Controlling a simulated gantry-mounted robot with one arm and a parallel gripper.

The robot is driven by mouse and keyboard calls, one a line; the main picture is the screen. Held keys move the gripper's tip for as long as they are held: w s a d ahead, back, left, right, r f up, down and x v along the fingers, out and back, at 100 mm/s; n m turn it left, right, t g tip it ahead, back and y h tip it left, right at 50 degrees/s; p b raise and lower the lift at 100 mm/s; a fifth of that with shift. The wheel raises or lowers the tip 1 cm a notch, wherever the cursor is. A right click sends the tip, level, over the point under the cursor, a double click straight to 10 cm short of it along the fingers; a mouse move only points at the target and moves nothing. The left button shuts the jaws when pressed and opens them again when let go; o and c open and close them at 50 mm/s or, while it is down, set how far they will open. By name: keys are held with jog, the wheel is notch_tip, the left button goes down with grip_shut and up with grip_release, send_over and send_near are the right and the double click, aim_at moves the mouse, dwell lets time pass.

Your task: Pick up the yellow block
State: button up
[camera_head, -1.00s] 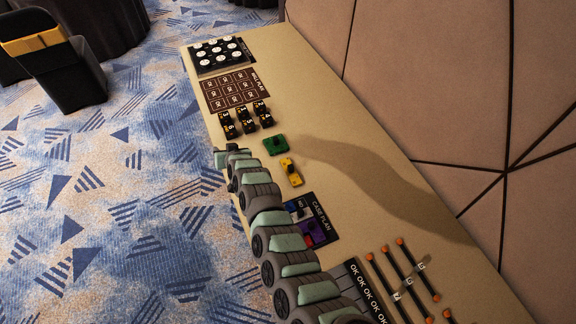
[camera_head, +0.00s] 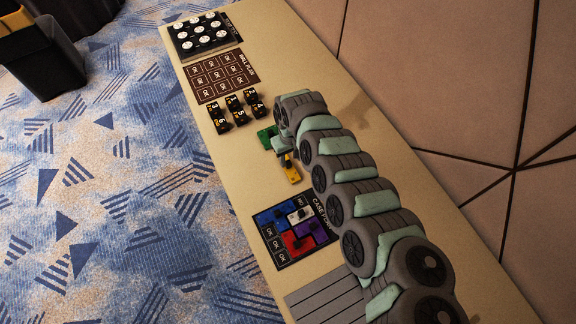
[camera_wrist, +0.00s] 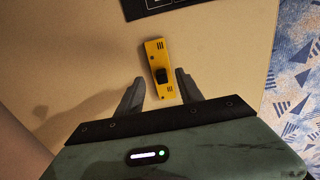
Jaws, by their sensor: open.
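The yellow block (camera_head: 293,175) lies on the tan table, partly covered by my arm in the head view. It is a flat oblong with a dark knob on top. In the wrist view, the yellow block (camera_wrist: 157,58) lies lengthwise just ahead of my gripper (camera_wrist: 160,88). My gripper is open, with its two fingers apart and the block's near end, with the knob, lined up between them. I cannot tell how high the fingers are above the block. In the head view my gripper (camera_head: 286,158) is over the far end of the block.
Several black numbered blocks (camera_head: 235,108) stand farther back. A case plan board (camera_head: 268,240) with blue, white, red and purple pieces lies nearer. A brown board (camera_head: 219,76) and a tray of white discs (camera_head: 203,36) are at the far end.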

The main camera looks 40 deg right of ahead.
aim_at(288, 162)
jog(key=shift+w+d+f+b, duration=0.1)
jog(key=shift+w+f+b, duration=0.15)
jog(key=shift+f, duration=0.35)
jog(key=shift+w+f+b, duration=0.2)
jog(key=shift+f+b, duration=0.2)
jog(key=shift+f, duration=0.2)
jog(key=shift+w+d+f+b, duration=0.1)
jog(key=shift+w+f+b, duration=0.15)
jog(key=shift+f, duration=0.35)
jog(key=shift+s+f+b, duration=0.1)
jog(key=shift+f+b, duration=0.25)
jog(key=shift+f, duration=0.6)
jog(key=shift+c, duration=0.4)
grip_shut()
